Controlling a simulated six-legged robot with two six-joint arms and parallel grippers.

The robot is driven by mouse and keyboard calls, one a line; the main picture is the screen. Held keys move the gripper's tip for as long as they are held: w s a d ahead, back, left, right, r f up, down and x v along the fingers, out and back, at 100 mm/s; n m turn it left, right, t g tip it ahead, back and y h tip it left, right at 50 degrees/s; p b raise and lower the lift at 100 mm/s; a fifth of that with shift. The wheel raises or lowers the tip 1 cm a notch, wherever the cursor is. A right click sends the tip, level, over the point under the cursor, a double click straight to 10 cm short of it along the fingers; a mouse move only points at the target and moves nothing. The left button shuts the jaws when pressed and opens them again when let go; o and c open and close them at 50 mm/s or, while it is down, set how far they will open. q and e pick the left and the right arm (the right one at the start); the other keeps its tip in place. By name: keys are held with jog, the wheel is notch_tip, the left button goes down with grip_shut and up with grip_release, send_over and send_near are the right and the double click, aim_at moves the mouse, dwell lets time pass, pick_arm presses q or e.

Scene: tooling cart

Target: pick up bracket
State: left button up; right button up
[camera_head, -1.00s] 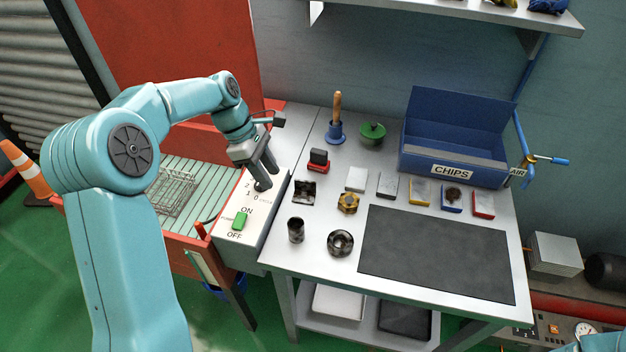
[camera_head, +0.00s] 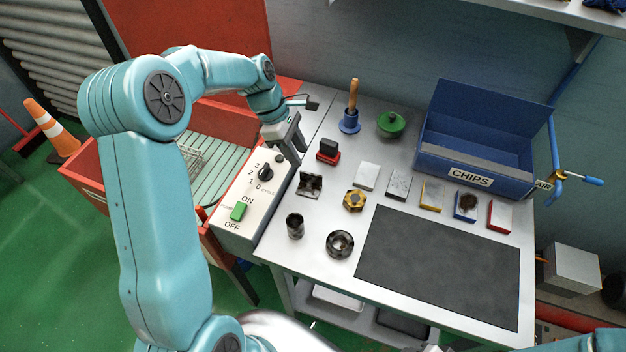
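The bracket (camera_head: 310,185) appears to be the small dark, worn metal piece with upright sides, lying on the grey bench top near its left edge. My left gripper (camera_head: 300,159) is above the left edge of the bench, just behind and slightly left of the bracket. Its two fingers point down with a gap between them, and nothing shows in the gap. It looks apart from the bracket. Of my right arm only teal parts show at the bottom right edge; its gripper cannot be made out.
A control box (camera_head: 243,213) with a knob and green switch adjoins the bench on the left. Near the bracket are a red-and-black block (camera_head: 328,152), a brass nut (camera_head: 354,200), a dark cylinder (camera_head: 295,226) and a ring (camera_head: 340,244). A dark mat (camera_head: 440,265) lies clear at right.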

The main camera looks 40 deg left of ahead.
aim_at(310, 174)
pick_arm(q)
jog(key=x, duration=0.2)
jog(key=shift+s+d+f, duration=0.1)
jog(key=shift+s+f, duration=0.1)
jog(key=shift+f, duration=0.2)
jog(key=shift+s+f, duration=0.1)
jog(key=shift+f, duration=0.2)
jog(key=x, duration=0.1)
jog(key=p+x, duration=0.1)
jog(key=x, duration=0.2)
jog(key=shift+w+d+f+p, duration=0.1)
jog(key=shift+w+d+p, duration=0.3)
jog(key=shift+w+d, duration=0.05)
jog(key=shift+d+f, duration=0.1)
jog(key=shift+f, duration=0.35)
jog(key=shift+d, duration=0.1)
pick_arm(e)
jog(key=shift+s+a+r, duration=0.1)
jog(key=shift+s+r, duration=0.1)
jog(key=shift+r, duration=0.35)
jog(key=shift+s+r, duration=0.15)
jog(key=shift+r, duration=0.4)
pick_arm(q)
jog(key=shift+w, duration=0.1)
jog(key=c, duration=0.5)
grip_shut()
